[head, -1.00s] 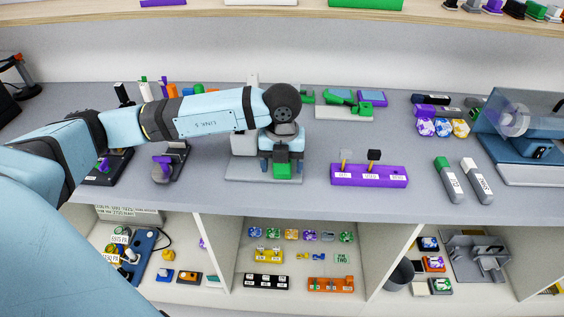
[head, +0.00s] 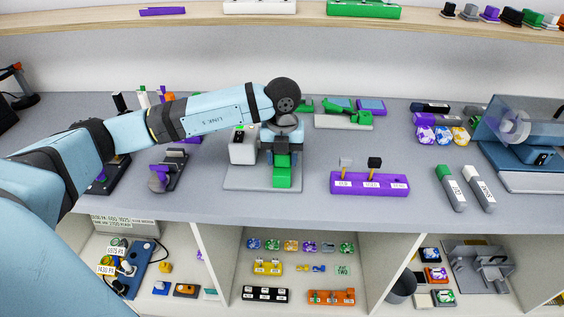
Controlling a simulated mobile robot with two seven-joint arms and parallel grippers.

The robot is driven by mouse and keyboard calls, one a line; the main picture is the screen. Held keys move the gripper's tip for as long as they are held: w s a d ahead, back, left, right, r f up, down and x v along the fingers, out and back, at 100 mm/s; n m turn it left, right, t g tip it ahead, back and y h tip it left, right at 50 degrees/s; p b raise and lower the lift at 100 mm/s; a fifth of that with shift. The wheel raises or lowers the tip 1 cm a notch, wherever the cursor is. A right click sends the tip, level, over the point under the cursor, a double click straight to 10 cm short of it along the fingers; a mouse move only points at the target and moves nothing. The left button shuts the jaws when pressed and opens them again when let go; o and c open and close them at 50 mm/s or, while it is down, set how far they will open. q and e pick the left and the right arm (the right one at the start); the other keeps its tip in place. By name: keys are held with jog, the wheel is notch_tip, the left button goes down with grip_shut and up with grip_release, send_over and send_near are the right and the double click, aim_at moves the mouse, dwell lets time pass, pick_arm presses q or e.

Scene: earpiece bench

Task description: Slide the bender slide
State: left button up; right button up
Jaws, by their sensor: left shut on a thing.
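The bender stands on the bench as a pale grey base plate (head: 240,184) with a white-grey block (head: 243,152) at its left. A bright green piece, which looks like the slide (head: 282,179), sits on the right part of the plate. My left gripper (head: 282,160) points down over that green piece and is shut on it. The fingers and my arm hide the piece's back part and some of the bender behind. My right gripper is not in view.
A purple block (head: 370,188) with two upright pegs stands right of the bender. A grey stand with a purple part (head: 160,181) is to the left. Green and white markers (head: 450,190) lie farther right. Open bench shows between the bender and the purple block.

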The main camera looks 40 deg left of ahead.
pick_arm(q)
jog(key=o, duration=1.3)
jog(key=shift+r, duration=0.25)
notch_tip(320, 180, up, 13)
jog(key=shift+r, duration=0.2)
